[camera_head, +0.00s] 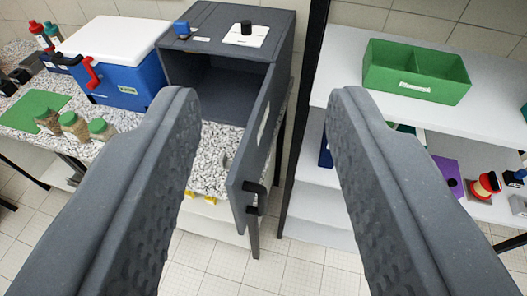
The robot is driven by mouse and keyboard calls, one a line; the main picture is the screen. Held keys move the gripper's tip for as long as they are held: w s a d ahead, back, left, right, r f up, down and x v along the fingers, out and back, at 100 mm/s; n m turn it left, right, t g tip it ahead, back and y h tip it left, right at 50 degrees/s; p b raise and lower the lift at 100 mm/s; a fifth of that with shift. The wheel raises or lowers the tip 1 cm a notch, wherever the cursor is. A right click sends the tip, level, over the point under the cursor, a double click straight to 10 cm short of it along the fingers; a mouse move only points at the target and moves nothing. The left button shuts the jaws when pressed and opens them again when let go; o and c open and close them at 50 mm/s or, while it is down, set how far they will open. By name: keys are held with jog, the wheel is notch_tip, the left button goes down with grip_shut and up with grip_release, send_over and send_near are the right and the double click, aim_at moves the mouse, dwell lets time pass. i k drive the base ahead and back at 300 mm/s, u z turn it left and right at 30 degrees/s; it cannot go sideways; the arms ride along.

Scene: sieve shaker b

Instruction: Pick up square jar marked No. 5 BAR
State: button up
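Several small jars stand on the speckled counter (139,118) at the left; three with green lids and brownish contents form a row: a left jar (48,123), a middle jar (74,127) and a right jar (101,130). Their labels are too small to read, so I cannot tell which is No. 5 BAR. My gripper (263,95) is wide open in the foreground, with nothing between its fingers. The jars lie left of its left finger, apart from it.
A blue cooler box (118,84) with a white lid and red handle stands behind the jars. A grey cabinet (222,30) has its door (256,150) swung open toward me. A white shelf (330,62) at right holds a green divided bin (416,72). A green mat (32,108) lies left.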

aim_at(44, 117)
jog(key=z, duration=0.15)
jog(key=i, duration=0.1)
jog(key=u, duration=3.4)
jog(key=i, duration=1.45)
jog(key=z, duration=2.7)
